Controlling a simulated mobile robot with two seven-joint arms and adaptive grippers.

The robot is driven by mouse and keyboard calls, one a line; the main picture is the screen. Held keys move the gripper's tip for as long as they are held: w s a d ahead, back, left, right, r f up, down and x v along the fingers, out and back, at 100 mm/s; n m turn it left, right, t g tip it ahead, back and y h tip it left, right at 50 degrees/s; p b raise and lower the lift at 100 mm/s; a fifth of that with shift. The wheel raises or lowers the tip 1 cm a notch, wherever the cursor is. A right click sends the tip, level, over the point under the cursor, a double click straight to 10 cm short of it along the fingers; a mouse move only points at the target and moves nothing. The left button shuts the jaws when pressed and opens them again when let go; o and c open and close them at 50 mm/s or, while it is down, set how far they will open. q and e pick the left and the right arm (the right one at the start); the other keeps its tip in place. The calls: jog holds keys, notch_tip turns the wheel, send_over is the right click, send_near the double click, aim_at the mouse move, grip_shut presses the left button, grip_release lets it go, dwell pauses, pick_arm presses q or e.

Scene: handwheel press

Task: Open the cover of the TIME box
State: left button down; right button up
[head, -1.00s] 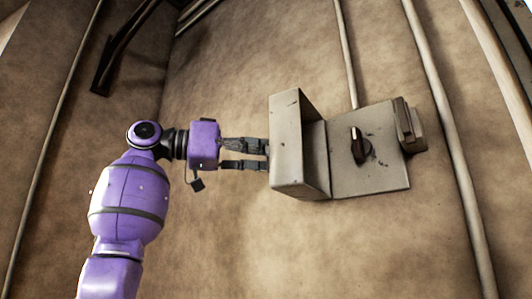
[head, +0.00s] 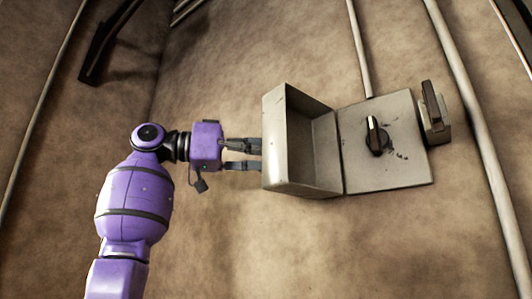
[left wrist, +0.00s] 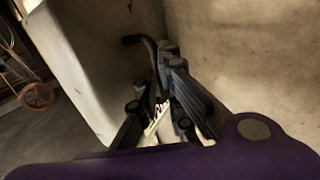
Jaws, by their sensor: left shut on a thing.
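The TIME box is on the wall in the head view. Its deep pale cover (head: 290,150) stands swung out to the left, with its hollow inside showing. To its right, the exposed pale panel (head: 385,172) carries a black knob (head: 376,138). No TIME lettering is readable. My left gripper (head: 260,155) is at the cover's left, outer side. In the left wrist view its fingers (left wrist: 160,112) are closed around a dark curved handle (left wrist: 143,42) beside the cover's pale face (left wrist: 85,65). The grip itself is partly hidden by the fingers. My right gripper is not in view.
A small lever box (head: 434,112) adjoins the panel's right side. A pipe (head: 360,50) rises above the panel, and another pipe (head: 480,140) runs down the wall at the right. A dark bracket (head: 98,52) is at the upper left. The wall below the box is bare.

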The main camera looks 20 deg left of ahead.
pick_arm(q)
jog(key=shift+w, duration=0.1)
jog(key=c, duration=2.2)
grip_release()
jog(key=shift+o, duration=1.4)
jog(key=shift+w, duration=0.15)
jog(key=v, duration=1.2)
